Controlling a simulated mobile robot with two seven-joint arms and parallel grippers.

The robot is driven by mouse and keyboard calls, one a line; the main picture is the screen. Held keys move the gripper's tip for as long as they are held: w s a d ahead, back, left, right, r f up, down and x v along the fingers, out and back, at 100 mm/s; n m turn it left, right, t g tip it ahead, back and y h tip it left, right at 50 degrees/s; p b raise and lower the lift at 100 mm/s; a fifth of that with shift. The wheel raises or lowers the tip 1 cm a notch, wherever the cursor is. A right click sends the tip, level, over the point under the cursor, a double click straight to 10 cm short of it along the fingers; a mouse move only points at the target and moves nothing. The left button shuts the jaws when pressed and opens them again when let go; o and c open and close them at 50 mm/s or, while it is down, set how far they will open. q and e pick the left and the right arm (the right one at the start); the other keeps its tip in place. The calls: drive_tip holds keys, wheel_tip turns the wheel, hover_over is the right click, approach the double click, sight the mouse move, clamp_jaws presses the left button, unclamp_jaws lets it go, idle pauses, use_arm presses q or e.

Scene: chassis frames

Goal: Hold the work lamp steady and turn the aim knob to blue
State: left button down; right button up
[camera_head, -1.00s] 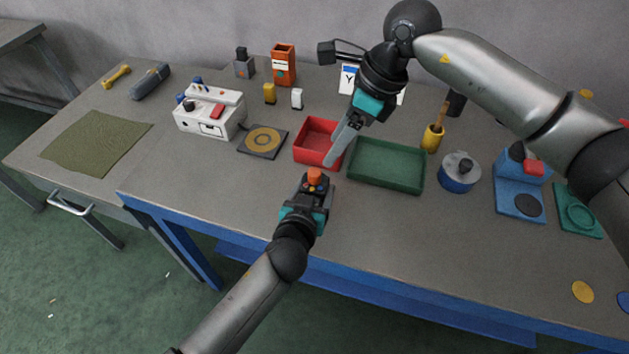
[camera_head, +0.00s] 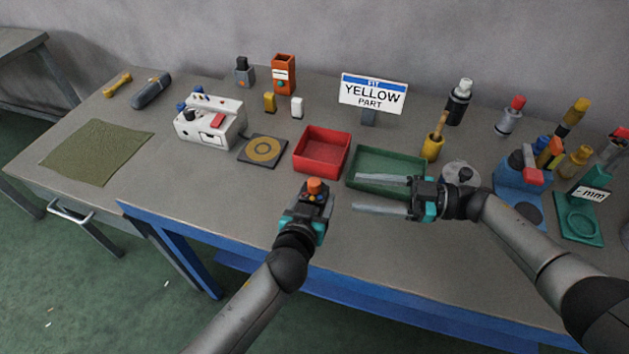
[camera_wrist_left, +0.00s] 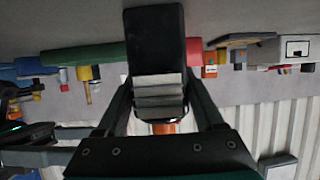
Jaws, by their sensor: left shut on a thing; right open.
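The work lamp, a small dark body with an orange top (camera_head: 315,186), is upright in my left gripper (camera_head: 308,205), above the table's front part. Small coloured marks show below the orange top; I cannot tell which one the knob points to. In the left wrist view, the jaws (camera_wrist_left: 160,95) are shut on the lamp's grey ribbed part, with its dark block (camera_wrist_left: 155,38) beyond and a bit of orange on the near side. My right gripper (camera_head: 356,194) is open and empty, to the right of the lamp. Its fingers point left towards the lamp, apart from it.
A red tray (camera_head: 322,168) and a green tray (camera_head: 362,184) lie behind the grippers; my right gripper overlaps the green one in view. A yellow-part sign (camera_head: 372,94) stands at the back. A white box (camera_head: 210,126) is left.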

sight(322, 184)
drive_tip(key=w+a, duration=0.1)
drive_tip(key=a, duration=0.2)
drive_tip(key=w+a+m, duration=0.1)
drive_tip(key=a, duration=0.3)
drive_tip(key=w+a+m+t, duration=0.1)
drive_tip(key=a, duration=0.2)
drive_tip(key=shift+a+f, duration=0.15)
drive_tip(key=shift+f, duration=0.25)
clamp_jaws()
